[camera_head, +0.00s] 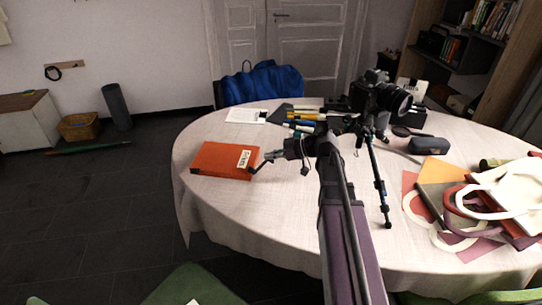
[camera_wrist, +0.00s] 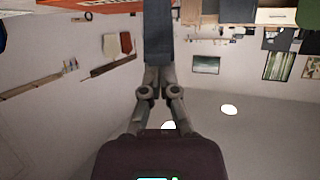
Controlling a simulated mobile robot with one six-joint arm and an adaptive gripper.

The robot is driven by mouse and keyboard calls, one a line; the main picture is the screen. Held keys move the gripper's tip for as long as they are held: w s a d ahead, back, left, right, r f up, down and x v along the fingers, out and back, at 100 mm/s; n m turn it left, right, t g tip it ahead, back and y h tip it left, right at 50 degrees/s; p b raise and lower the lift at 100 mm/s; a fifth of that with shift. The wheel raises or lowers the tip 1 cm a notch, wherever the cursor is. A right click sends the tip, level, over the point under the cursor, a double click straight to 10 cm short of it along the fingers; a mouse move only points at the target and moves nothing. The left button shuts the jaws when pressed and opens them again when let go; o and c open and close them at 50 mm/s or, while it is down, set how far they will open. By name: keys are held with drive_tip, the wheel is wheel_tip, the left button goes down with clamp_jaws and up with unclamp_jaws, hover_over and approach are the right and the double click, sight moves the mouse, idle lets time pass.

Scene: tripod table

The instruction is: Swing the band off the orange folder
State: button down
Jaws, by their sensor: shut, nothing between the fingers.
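The orange folder (camera_head: 218,158) lies flat on the left part of the white-covered table, with a pale label at its right end. A small black patch shows at its near left corner; I cannot tell whether it is the band. No other band can be made out on the folder. My gripper (camera_head: 262,161) is shut and empty by the folder's right edge; I cannot tell whether it touches.
A camera (camera_head: 383,95) on a small tripod stands right of my arm, one leg reaching toward the near side. Pens and a white sheet (camera_head: 246,116) lie behind the folder. Bare cloth (camera_head: 250,215) lies in front.

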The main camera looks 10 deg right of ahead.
drive_tip(key=shift+r, duration=0.2)
drive_tip(key=shift+r+p, duration=0.6)
drive_tip(key=shift+p, duration=0.15)
wheel_tip(320, 180, up, 9)
drive_tip(key=p, duration=0.9)
drive_tip(key=shift+r+p, duration=0.3)
drive_tip(key=shift+r, duration=0.15)
